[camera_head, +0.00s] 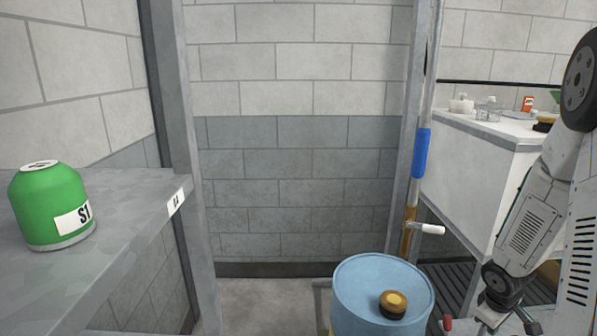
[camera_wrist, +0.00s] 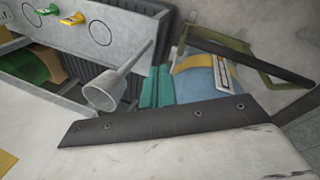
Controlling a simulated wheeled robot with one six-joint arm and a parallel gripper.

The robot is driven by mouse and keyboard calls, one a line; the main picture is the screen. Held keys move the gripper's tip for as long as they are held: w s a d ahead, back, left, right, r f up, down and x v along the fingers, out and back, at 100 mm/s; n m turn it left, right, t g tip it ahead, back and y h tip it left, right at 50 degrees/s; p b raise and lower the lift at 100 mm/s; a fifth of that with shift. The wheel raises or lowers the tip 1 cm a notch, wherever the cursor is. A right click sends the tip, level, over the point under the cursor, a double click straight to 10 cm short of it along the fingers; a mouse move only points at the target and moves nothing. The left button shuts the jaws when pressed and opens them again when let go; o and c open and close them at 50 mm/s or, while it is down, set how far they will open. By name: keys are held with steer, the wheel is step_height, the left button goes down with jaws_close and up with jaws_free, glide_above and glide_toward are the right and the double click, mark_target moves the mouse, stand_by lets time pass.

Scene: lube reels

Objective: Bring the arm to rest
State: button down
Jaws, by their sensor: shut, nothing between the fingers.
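My arm (camera_head: 530,215) is at the right side of the head view, folded downward from a dark round joint at the top right. My gripper (camera_head: 512,322) is at the bottom edge of that view, partly cut off, shut and empty. It is right of the blue drum (camera_head: 365,311) and apart from it. No fingers show clearly in the wrist view. That view looks down on a pale surface with a dark bolted strip (camera_wrist: 165,122) along its edge, and a grey funnel (camera_wrist: 105,92) beyond it.
A green reel marked S1 (camera_head: 45,205) stands on a grey shelf (camera_head: 130,215) at left. A yellow-topped lid (camera_head: 393,304) lies on the drum. A white bench (camera_head: 480,185) with small containers stands behind my arm. Open floor (camera_head: 262,296) lies between shelf and drum.

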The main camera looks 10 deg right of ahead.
steer(key=s+a+r+m+y, duration=0.1)
steer(key=s+a+r, duration=0.4)
steer(key=a+r, duration=0.4)
steer(key=s+a+r+m+y, duration=0.1)
steer(key=s+a+r, duration=0.4)
steer(key=a+r, duration=0.5)
steer(key=s+a+r+m+y, duration=0.1)
steer(key=s+a+r, duration=0.4)
steer(key=a+r, duration=0.5)
steer(key=shift+s+a, duration=0.25)
steer(key=shift+a, duration=0.85)
